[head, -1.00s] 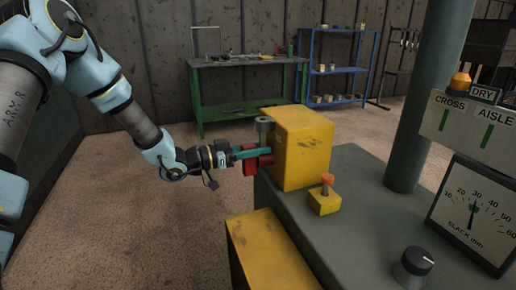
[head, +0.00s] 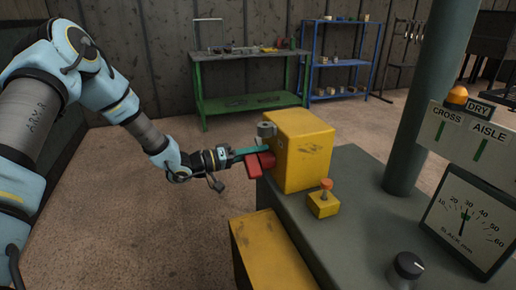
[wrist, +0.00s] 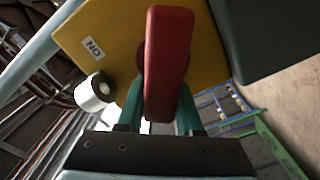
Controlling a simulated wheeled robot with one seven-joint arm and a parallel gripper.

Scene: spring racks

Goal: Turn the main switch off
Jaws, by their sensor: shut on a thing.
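In the wrist view the red handle (wrist: 168,65) stands between the two fingers, in front of the yellow face (wrist: 110,28). An ON label (wrist: 94,48) shows on that face, left of the handle. A grey cylinder (head: 266,130) sits at the box's upper left edge and shows in the wrist view (wrist: 92,93).
A small yellow box with an orange knob (head: 325,198), a black dial (head: 406,267), a slack gauge (head: 468,220) and a green post (head: 425,110) stand on the bench (head: 350,240). A yellow block (head: 265,250) is below its left side. Open floor lies left.

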